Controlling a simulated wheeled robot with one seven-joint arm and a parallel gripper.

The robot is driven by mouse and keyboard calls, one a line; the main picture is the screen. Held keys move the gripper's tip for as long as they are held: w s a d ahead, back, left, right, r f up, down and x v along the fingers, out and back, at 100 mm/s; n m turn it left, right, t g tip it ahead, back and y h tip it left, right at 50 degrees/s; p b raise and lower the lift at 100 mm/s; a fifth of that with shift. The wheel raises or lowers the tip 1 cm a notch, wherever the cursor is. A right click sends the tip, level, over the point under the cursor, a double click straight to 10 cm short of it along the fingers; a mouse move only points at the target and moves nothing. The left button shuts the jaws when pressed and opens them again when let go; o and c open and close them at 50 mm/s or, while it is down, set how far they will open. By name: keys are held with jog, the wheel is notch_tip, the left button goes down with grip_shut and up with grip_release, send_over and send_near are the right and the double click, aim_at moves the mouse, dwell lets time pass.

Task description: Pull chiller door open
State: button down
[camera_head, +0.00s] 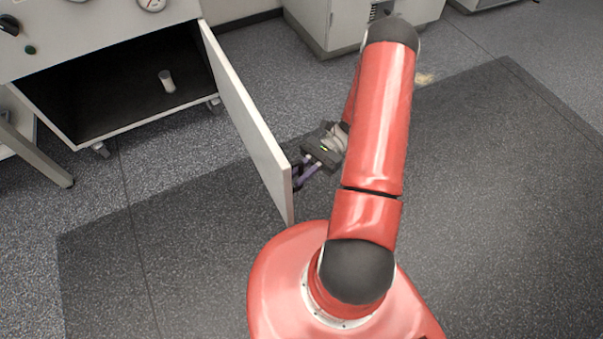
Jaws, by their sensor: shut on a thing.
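The chiller door (247,120) is a pale flat panel hinged on the right side of the chiller cabinet (60,132). It stands wide open, swung out toward me, so the dark inside of the cabinet shows. My gripper (299,175) is at the outer face of the door, near its free edge, with its fingers closed there. The handle it is shut on is mostly hidden by the fingers and the door edge.
A small white cylinder (167,82) stands inside the cabinet. The cabinet front has a gauge (152,3) and knobs. A grey cabinet (335,25) stands behind my arm. A dark floor mat (190,255) is clear left of my base.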

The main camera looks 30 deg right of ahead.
jog(key=shift+d, duration=0.25)
jog(key=c, duration=1.5)
grip_release()
jog(key=v, duration=0.7)
jog(key=shift+w+d+b, duration=0.15)
jog(key=shift+d+b, duration=0.15)
jog(key=shift+d, duration=0.05)
